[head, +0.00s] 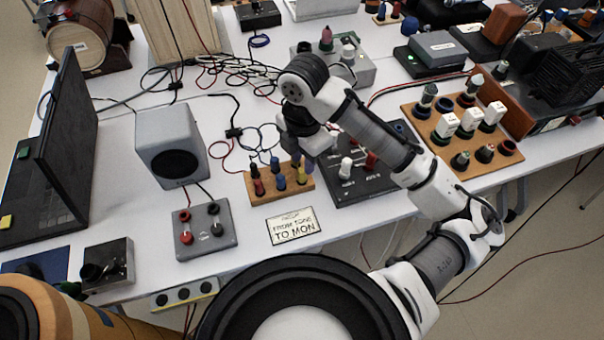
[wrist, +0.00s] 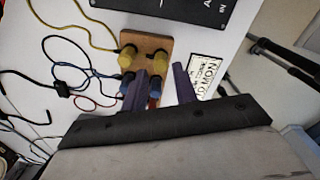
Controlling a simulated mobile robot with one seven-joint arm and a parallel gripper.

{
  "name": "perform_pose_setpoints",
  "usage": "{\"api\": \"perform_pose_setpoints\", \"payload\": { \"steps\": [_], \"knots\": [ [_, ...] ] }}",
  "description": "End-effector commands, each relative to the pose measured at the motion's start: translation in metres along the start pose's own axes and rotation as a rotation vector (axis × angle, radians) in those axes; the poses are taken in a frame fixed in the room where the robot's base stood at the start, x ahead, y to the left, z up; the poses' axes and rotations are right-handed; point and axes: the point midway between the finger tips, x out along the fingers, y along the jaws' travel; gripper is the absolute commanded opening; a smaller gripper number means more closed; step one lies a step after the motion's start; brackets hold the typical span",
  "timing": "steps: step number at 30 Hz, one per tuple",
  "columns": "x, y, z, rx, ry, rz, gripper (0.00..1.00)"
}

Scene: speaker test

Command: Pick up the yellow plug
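A wooden block (head: 268,195) on the white table holds red, blue and yellow plugs in pairs. The front yellow plug (head: 301,174) stands upright at the block's right end. In the wrist view, two yellow plugs show, one at left (wrist: 127,58) and one at right (wrist: 160,59). My gripper (wrist: 160,70) is open, its dark purple fingers either side of the right-hand row of plugs. The fingertips are close to the right yellow plug; I cannot tell whether they touch it. In the head view my gripper (head: 303,163) is over the block's right end and partly hides the yellow plugs.
Blue plugs (head: 279,181) and red plugs (head: 258,187) stand beside the yellow ones. A black panel box (head: 345,198) is close at right. A lettered card (head: 294,226) lies in front. A grey terminal box (head: 205,241) stands front left. Loose cables (head: 230,70) lie behind.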

Motion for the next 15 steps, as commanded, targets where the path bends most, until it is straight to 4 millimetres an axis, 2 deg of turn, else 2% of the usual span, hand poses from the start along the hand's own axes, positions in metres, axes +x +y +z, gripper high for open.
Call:
{"api": "perform_pose_setpoints", "payload": {
  "steps": [9, 15],
  "knots": [
    [0.041, -0.002, -0.003, 0.003, 0.002, -0.002, 0.29],
    [0.050, -0.001, -0.003, 0.000, 0.001, 0.001, 0.29]
  ]
}}
